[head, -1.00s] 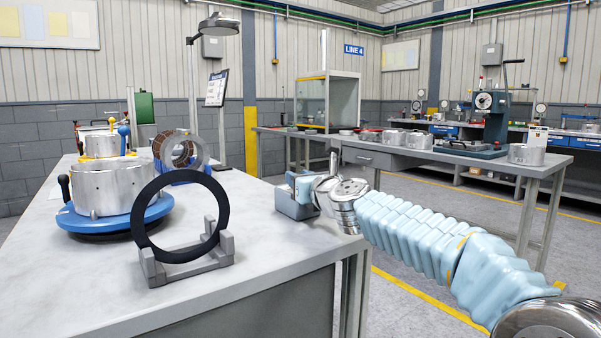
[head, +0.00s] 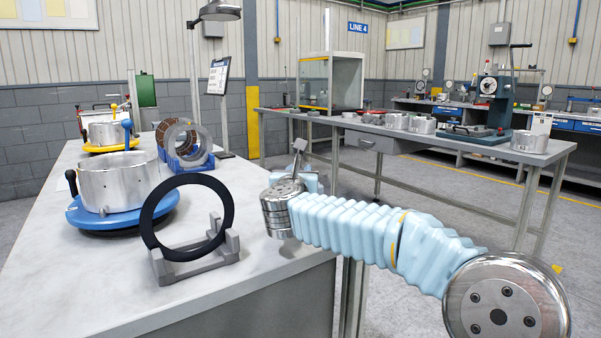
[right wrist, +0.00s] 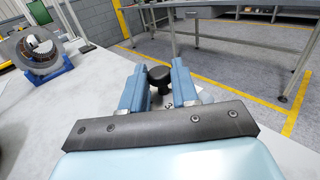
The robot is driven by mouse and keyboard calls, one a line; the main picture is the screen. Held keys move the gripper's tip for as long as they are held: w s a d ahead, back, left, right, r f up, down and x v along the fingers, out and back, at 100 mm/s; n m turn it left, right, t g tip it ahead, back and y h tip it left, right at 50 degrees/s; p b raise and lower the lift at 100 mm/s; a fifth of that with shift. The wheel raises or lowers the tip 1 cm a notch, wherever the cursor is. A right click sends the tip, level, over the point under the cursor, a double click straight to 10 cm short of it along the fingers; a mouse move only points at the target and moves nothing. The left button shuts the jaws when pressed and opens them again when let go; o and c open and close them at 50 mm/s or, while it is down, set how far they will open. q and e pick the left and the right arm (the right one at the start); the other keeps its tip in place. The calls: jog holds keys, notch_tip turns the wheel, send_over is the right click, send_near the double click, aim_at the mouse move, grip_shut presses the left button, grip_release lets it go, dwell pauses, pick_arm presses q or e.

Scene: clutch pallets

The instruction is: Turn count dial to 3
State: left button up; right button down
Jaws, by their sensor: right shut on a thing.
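A black round knob (right wrist: 159,75), which looks like the count dial, stands on the worktop in the right wrist view. My right gripper (right wrist: 159,68) has its two blue fingers on either side of the knob and is shut on it. A small pale patch with dark marks (right wrist: 169,104) shows below the knob, too small to read, so I cannot tell the dial's setting. In the head view my right wrist (head: 280,208) is over the table's right edge and hides the knob. My left gripper is not in view.
On the worktop (head: 110,275) a black ring (head: 147,223) stands in a grey cradle (head: 190,264). A metal drum (head: 115,183) on a blue round base (head: 98,218) is left of it. A copper-wound ring (head: 170,128) stands behind. The front worktop is clear.

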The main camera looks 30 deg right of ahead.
jog(key=shift+m+g+h, duration=0.5)
jog(key=shift+h, duration=0.1)
jog(key=shift+r+h, duration=0.1)
jog(key=shift+h, duration=0.2)
jog(key=c, duration=0.9)
grip_release()
jog(key=shift+a, duration=0.1)
jog(key=shift+s+a+b, duration=0.1)
jog(key=shift+a+b, duration=0.05)
jog(key=shift+b, duration=0.15)
jog(key=b+v, duration=0.1)
jog(key=v, duration=0.5)
jog(key=b+v, duration=0.1)
jog(key=v, duration=0.6)
jog(key=shift+a+r+b, duration=0.15)
jog(key=shift+b, duration=0.2)
